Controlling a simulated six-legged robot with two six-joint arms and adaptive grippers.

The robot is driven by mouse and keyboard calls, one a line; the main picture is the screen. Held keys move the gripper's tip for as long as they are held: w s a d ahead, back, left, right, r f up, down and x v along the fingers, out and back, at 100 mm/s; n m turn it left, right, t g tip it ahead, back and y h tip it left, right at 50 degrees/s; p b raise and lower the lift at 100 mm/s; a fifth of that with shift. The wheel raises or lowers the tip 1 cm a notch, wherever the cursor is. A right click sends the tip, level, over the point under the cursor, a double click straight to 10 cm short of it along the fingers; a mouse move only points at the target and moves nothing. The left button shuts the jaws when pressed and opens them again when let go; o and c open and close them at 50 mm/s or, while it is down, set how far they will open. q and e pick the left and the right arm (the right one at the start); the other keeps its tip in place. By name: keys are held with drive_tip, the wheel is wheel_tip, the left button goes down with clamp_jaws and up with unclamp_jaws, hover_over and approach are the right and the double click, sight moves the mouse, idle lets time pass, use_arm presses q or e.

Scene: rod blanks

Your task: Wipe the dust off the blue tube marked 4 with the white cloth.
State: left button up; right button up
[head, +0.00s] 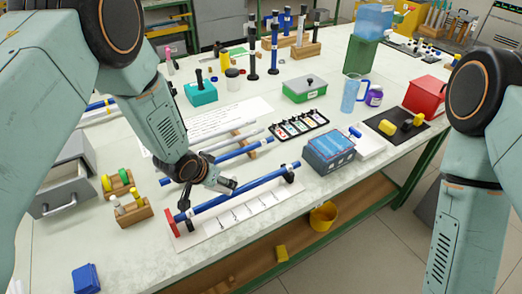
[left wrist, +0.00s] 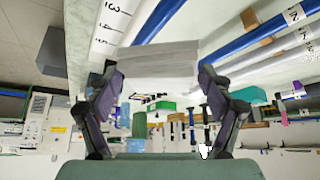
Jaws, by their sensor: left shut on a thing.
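My left gripper (head: 207,192) is low over the front blue tube (head: 252,187), near its left half. In the left wrist view my left gripper (left wrist: 157,80) is shut on the white cloth (left wrist: 158,60), which spans between its fingers. The cloth overlaps the near blue tube (left wrist: 160,20) in that view; I cannot tell whether they touch. The front tube lies above a white board with tick marks (head: 238,214). A second blue tube (head: 245,151) lies behind it. I cannot read a 4 on either tube, and dust is too small to tell. My right gripper is out of view.
A red stop (head: 170,222) stands at the front tube's left end. A blue box (head: 329,150) is close to its right end. Wooden holders (head: 131,210) stand to the left.

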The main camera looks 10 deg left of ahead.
use_arm(q)
wheel_tip(320, 180, up, 2)
drive_tip(key=shift+s+a+r+p, duration=0.1)
drive_tip(key=shift+p, duration=0.45)
drive_tip(key=shift+r, duration=0.1)
drive_tip(key=shift+d, duration=0.25)
drive_tip(key=shift+a, duration=0.2)
